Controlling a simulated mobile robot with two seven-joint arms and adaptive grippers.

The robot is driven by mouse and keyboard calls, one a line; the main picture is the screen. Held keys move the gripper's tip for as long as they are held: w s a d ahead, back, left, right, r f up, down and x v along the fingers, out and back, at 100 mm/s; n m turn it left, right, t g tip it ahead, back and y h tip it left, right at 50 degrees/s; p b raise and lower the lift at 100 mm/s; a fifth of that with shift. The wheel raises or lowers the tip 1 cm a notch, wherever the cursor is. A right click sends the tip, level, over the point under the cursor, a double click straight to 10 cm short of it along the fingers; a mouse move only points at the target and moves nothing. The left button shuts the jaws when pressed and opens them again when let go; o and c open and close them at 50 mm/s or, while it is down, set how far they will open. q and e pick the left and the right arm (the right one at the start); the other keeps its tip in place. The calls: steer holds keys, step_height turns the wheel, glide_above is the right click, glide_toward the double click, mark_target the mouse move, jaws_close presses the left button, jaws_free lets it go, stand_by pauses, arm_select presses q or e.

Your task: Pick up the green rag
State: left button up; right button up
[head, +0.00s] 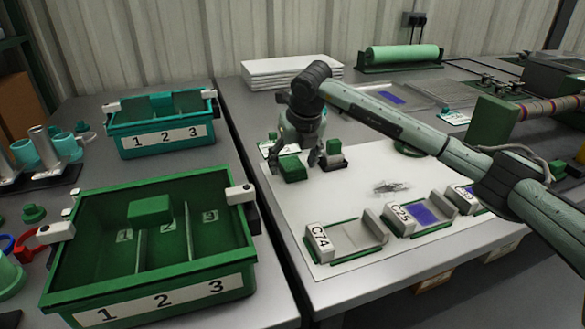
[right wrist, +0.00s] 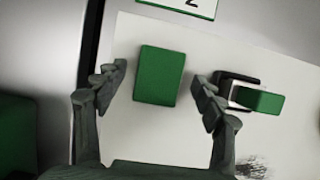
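A green folded, block-shaped piece (head: 292,168), which looks like the rag, lies on the white sheet near its back left. My right gripper (head: 300,154) points down over it, open. In the right wrist view the green piece (right wrist: 159,76) shows between the two spread fingers (right wrist: 162,85), with a gap on each side; nothing is held. I cannot tell the exact height of the fingertips over the sheet. Another green block (head: 150,209) sits in the large green bin. My left gripper is not in view.
A small black holder with a green block (head: 334,152) stands just right of the piece. The large green bin (head: 150,285) and teal bin (head: 165,135) stand on the left table. The sheet's middle is mostly clear.

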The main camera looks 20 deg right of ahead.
mark_target(285, 160)
steer(key=c, duration=1)
